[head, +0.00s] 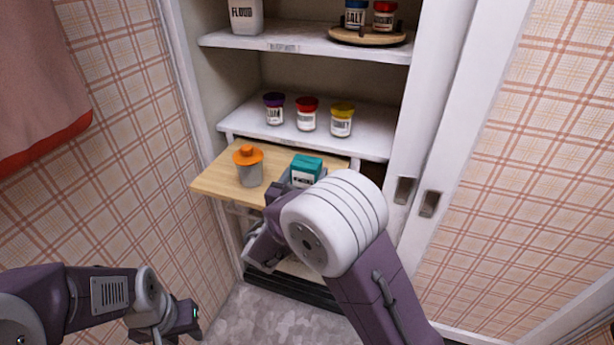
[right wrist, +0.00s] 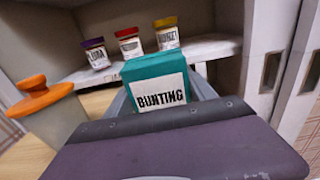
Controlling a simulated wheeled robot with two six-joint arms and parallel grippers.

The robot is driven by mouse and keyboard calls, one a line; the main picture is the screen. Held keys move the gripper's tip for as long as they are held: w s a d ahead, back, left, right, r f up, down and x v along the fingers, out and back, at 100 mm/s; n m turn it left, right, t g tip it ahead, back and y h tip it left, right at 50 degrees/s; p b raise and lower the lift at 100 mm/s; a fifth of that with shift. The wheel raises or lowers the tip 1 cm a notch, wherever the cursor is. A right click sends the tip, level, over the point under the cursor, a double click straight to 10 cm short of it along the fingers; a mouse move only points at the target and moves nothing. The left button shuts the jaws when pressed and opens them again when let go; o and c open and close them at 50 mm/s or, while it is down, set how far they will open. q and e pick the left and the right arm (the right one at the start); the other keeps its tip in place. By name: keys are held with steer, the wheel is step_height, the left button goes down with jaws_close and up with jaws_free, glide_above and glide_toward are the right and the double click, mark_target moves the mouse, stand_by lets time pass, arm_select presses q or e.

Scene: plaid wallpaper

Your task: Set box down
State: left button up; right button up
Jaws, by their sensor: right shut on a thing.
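The teal box (head: 306,169) has a white label and appears over the right part of the wooden pull-out board (head: 215,184). My right gripper (head: 291,184) is shut on it. In the right wrist view the box (right wrist: 150,72) stands upright between the fingers, its label reading "BUNTING". I cannot tell whether its base touches the board, because my gripper and arm hide it. My left gripper (head: 178,325) is low at the left, away from the board; its fingers are too unclear to judge.
A grey canister with an orange lid (head: 248,167) stands on the board left of the box. Three jars with purple, red and yellow lids (head: 307,115) stand on the shelf behind. Higher up are a flour container (head: 245,15) and a turntable (head: 368,37) with jars.

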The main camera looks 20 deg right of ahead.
steer(key=shift+f, duration=0.1)
steer(key=o, duration=1.5)
steer(key=shift+r, duration=0.2)
steer(key=p+v, duration=0.1)
steer(key=v, duration=1.1)
steer(key=shift+p, duration=0.4)
